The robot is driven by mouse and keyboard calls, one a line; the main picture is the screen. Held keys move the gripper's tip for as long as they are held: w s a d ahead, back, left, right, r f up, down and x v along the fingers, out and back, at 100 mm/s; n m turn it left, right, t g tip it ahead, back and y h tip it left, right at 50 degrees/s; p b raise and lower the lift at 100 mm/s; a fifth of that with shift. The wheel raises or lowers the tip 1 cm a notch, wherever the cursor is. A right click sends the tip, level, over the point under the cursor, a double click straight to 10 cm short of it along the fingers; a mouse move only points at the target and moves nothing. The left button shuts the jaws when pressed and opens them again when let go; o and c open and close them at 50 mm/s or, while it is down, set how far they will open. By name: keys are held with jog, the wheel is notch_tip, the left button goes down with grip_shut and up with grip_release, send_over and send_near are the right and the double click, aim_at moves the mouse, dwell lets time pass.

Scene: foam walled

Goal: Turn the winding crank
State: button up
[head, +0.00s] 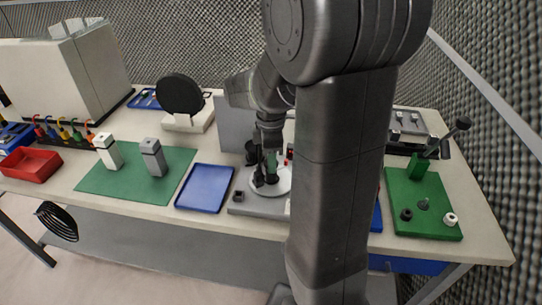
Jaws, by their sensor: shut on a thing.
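My gripper (266,180) points down over a white round disc (284,187) on a grey base plate (247,208), near the front middle of the table. Its dark fingers are shut on a small upright part at the disc, which looks like the handle of the winding crank. The fingers cover most of that part, so its shape and exact angle are hidden. A grey upright panel (232,125) stands behind the disc. My own arm hides the area to the right of the disc.
A blue tray (205,188) lies left of the base plate. Further left, two blocks stand on a green mat (128,188). A black disc (180,94) stands behind.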

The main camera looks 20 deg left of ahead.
jog(key=shift+m+p, duration=0.5)
jog(key=shift+m, duration=2.2)
jog(key=shift+m+p, duration=0.4)
jog(key=shift+m, duration=5.1)
jog(key=shift+m+p, duration=0.45)
jog(key=shift+m, duration=7.65)
jog(key=shift+m+p, duration=0.35)
jog(key=shift+m, duration=4.45)
jog(key=shift+m, duration=0.5)
